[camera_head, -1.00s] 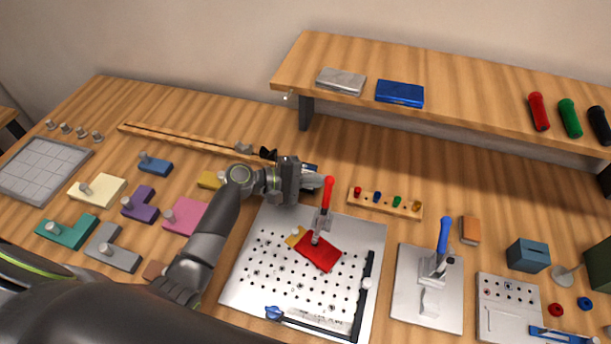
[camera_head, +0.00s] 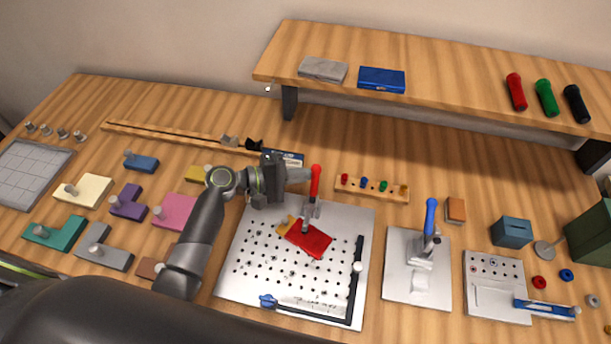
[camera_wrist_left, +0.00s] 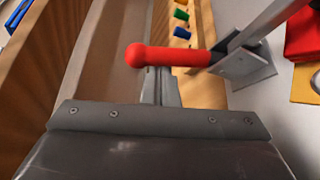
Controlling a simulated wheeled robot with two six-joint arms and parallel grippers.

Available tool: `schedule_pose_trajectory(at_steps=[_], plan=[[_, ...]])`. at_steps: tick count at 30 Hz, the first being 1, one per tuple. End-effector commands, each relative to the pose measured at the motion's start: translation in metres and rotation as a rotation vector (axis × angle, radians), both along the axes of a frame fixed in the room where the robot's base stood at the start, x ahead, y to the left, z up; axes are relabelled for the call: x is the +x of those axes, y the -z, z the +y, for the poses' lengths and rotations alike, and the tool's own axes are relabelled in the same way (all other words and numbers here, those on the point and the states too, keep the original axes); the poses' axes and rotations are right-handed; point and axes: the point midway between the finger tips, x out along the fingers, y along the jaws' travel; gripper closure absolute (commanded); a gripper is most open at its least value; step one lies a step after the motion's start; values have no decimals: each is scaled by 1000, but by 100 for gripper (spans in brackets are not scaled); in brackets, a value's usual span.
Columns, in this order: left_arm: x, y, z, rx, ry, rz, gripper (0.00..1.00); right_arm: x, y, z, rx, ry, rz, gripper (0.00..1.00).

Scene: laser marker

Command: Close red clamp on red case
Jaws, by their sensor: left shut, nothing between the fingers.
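The red-handled clamp (camera_head: 315,185) stands on the perforated metal plate (camera_head: 255,270), its red handle pointing up. The red case (camera_head: 308,240) lies on the plate at the clamp's foot, with a yellow piece at its upper left. My left gripper (camera_head: 306,174) is shut and empty, its tip right beside the red handle on the left. In the left wrist view the red handle (camera_wrist_left: 170,56) crosses just beyond the gripper's fingers (camera_wrist_left: 160,88); I cannot tell whether they touch. My right gripper is not in view.
A blue-handled clamp (camera_head: 430,220) stands on a second plate to the right. A small wooden strip with coloured pegs (camera_head: 372,188) lies behind the red clamp. A raised shelf (camera_head: 440,75) spans the back. Coloured blocks (camera_head: 128,203) lie at left.

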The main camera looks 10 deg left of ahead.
Motion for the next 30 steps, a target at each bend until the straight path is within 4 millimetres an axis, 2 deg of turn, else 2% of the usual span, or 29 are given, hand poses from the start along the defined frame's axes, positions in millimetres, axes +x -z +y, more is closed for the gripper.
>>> schedule_pose_trajectory(at_steps=[1, 7, 9, 30], plan=[[-2, 7, 0, 1, -1, -34, 100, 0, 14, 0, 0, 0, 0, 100], [-10, 1, 0, 1, 0, -143, 100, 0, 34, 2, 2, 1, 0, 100], [-13, -5, 0, 1, 1, -147, 100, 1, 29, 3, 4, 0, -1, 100], [-14, -5, -1, -1, 5, -144, 100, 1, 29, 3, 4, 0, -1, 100]])
